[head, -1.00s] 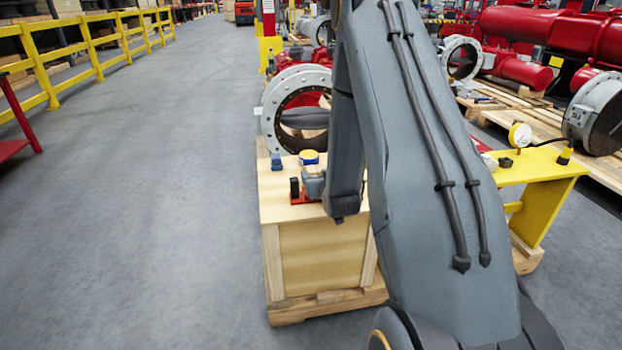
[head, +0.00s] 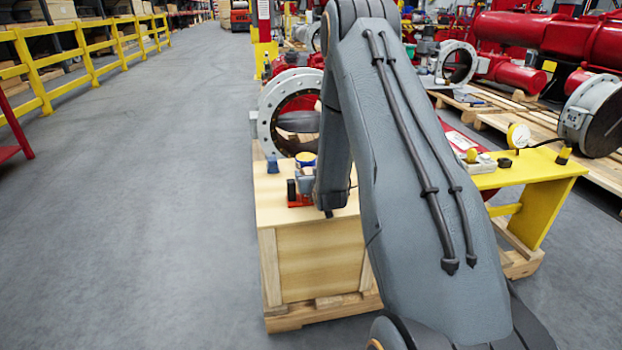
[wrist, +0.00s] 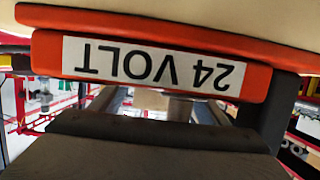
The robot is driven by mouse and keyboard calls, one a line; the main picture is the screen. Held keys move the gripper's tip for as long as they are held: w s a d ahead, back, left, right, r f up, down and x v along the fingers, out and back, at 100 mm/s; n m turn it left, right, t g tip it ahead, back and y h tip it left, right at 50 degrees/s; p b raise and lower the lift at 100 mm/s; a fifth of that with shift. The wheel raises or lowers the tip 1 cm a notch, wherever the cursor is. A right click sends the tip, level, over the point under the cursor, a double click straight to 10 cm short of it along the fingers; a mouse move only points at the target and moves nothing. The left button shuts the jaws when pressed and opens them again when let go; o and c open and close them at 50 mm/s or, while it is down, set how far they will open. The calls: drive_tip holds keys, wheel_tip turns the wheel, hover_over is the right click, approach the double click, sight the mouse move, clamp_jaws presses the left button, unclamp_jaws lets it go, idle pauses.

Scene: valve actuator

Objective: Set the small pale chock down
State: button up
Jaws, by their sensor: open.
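I cannot make out the small pale chock for certain in either view. A small tan patch (wrist: 151,99) shows beyond the dark part of my gripper (wrist: 160,128) in the wrist view, but I cannot tell what it is. My gripper is open, and I see nothing held in it. An orange-red piece with an upside-down "24 VOLT" label (wrist: 150,62) fills the upper part of the wrist view, close to the camera. In the head view my arm hides the gripper's tips, near the wooden crate top (head: 268,205).
On the crate stand a small blue piece (head: 272,164), a blue-and-yellow round item (head: 306,160) and a red-and-black item (head: 296,198). A flanged grey valve ring (head: 268,120) stands behind. A yellow stand (head: 540,190) is to the right. Floor left of the crate is clear.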

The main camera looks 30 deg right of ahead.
drive_tip(key=shift+r, duration=0.1)
drive_tip(key=c, duration=1.4)
